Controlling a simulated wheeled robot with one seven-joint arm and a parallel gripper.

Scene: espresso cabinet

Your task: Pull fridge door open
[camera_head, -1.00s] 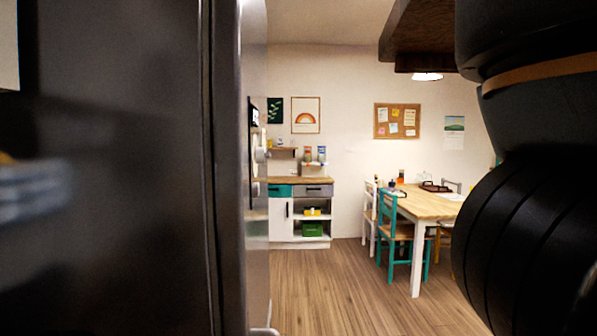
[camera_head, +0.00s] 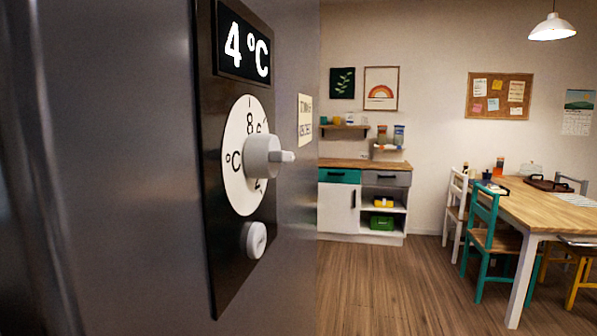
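The fridge door (camera_head: 120,170) is a large grey metal surface that fills the left half of the view, very close to the camera and seen at a slant. A dark control panel on it (camera_head: 215,225) carries a display reading 4 °C (camera_head: 245,45), a white dial with a grey knob (camera_head: 262,157) and a smaller round button (camera_head: 254,239). No door handle is clearly visible. I cannot tell from this view how far the door is open. My gripper and arm are not in view.
A wooden table (camera_head: 535,205) with a teal chair (camera_head: 485,240) and other chairs stands at the right. A low cabinet (camera_head: 338,208) stands by the back wall. The wood floor (camera_head: 390,285) between them is clear. A lamp (camera_head: 553,28) hangs at upper right.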

